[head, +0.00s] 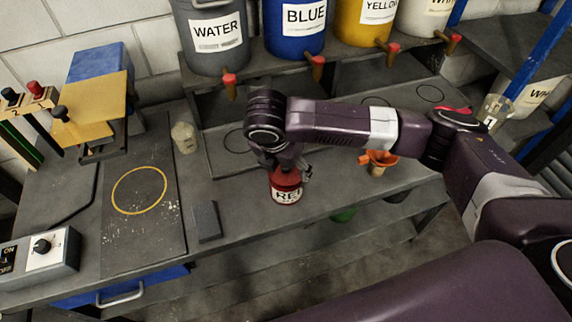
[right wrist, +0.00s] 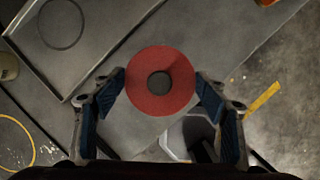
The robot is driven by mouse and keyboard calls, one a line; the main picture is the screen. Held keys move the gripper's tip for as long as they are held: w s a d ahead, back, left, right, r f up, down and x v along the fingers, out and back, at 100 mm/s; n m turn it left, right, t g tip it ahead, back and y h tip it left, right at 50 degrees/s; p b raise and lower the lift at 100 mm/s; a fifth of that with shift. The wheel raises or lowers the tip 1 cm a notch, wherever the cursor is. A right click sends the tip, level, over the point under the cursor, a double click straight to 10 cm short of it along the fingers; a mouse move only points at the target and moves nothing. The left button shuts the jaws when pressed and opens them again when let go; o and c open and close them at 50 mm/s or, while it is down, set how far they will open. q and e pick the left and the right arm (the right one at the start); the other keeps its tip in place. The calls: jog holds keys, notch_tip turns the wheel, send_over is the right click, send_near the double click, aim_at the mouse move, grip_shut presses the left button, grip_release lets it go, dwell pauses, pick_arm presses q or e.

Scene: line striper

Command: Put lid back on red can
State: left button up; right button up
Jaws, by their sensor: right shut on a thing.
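The red can (head: 287,196), with a white label, stands near the front edge of the workbench in the head view. My right gripper (head: 289,170) is directly above it, pointing down. In the right wrist view, the round red lid (right wrist: 160,103) with a dark centre knob is between the two fingers of my right gripper (right wrist: 160,92), which is shut on it. The lid hides the can below it in that view. The gripper partly covers the can's top in the head view, so I cannot tell whether the lid is seated. My left gripper is not in view.
An orange funnel-like piece (head: 380,160) is to the right on the bench (head: 240,225). A dark block (head: 206,221) lies left of the can. A yellow ring (head: 139,190) marks the left board. Large labelled containers, including the blue one (head: 294,35), stand on the shelf behind.

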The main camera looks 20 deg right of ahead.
jog(key=shift+f+p, duration=0.1)
jog(key=shift+p, duration=0.9)
dwell(0.9)
dwell(0.4)
jog(key=o, duration=1.5)
notch_tip(320, 180, up, 5)
jog(key=p, duration=0.5)
jog(key=shift+r, duration=0.95)
